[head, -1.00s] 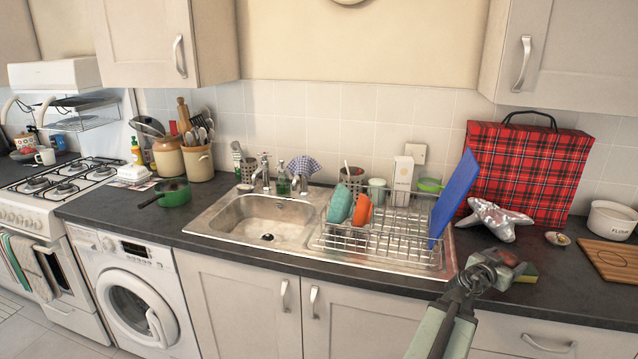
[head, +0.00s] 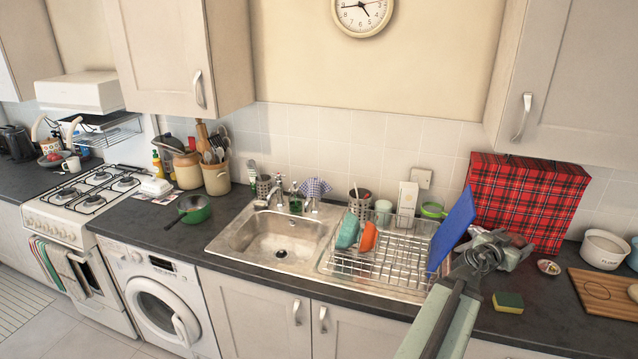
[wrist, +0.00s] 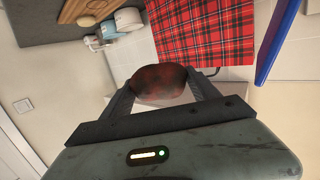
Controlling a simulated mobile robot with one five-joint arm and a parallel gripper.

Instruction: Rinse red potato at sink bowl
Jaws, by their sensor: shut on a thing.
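The red potato (wrist: 160,86) is dark red and mottled. In the wrist view it sits between the two fingers of my gripper (wrist: 163,92), which is shut on it. In the head view my gripper (head: 496,254) is raised over the counter to the right of the dish rack, and only a little red shows at its tip. The sink bowl (head: 275,243) is an empty-looking steel basin left of the rack, well to the left of my gripper. The tap (head: 279,198) stands at its back edge.
A dish rack (head: 385,262) with a teal and an orange dish and an upright blue board (head: 455,230) stands between my gripper and the bowl.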

